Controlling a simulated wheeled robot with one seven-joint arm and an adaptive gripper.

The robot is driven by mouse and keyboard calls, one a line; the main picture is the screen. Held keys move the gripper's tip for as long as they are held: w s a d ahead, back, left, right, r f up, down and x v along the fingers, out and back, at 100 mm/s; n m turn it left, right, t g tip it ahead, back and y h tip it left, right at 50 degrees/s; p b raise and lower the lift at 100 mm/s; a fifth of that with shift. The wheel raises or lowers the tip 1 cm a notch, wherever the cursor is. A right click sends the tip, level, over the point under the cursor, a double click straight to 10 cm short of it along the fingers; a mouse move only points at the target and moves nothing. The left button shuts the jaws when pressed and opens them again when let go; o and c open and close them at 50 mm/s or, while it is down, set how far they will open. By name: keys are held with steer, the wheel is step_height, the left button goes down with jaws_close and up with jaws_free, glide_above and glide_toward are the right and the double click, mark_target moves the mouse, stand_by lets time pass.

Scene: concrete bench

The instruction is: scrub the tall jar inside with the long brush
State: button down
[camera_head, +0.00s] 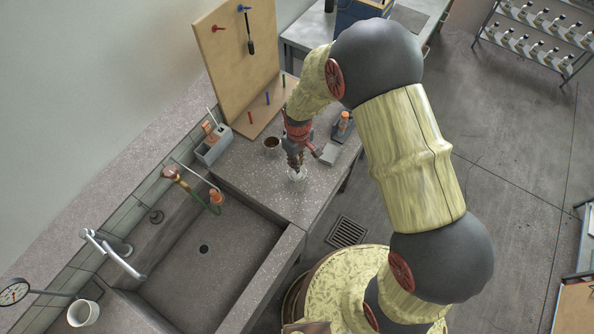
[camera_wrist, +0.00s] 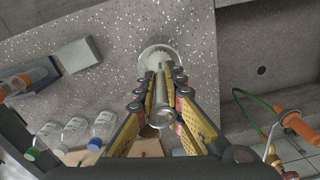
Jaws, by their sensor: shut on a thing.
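My gripper (camera_head: 294,158) points down at the bench between the sink and the wooden board. In the wrist view its two yellow-sided fingers (camera_wrist: 160,97) are closed on a slim grey cylinder, seemingly the handle of the long brush (camera_wrist: 162,97). The far end of the handle meets a pale round shape (camera_wrist: 158,55), seemingly the tall jar seen from above. In the head view the clear, whitish jar (camera_head: 297,174) stands on the bench just below the fingers. The brush head is not clearly visible, and I cannot tell how deep it is in the jar.
The deep sink (camera_head: 205,250) lies to the left, with a hose and orange sprayer (camera_wrist: 300,127) at its edge. The pegboard (camera_head: 235,60) rises behind.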

steer(key=shift+r+p, duration=3.3)
steer(key=shift+r, duration=2.8)
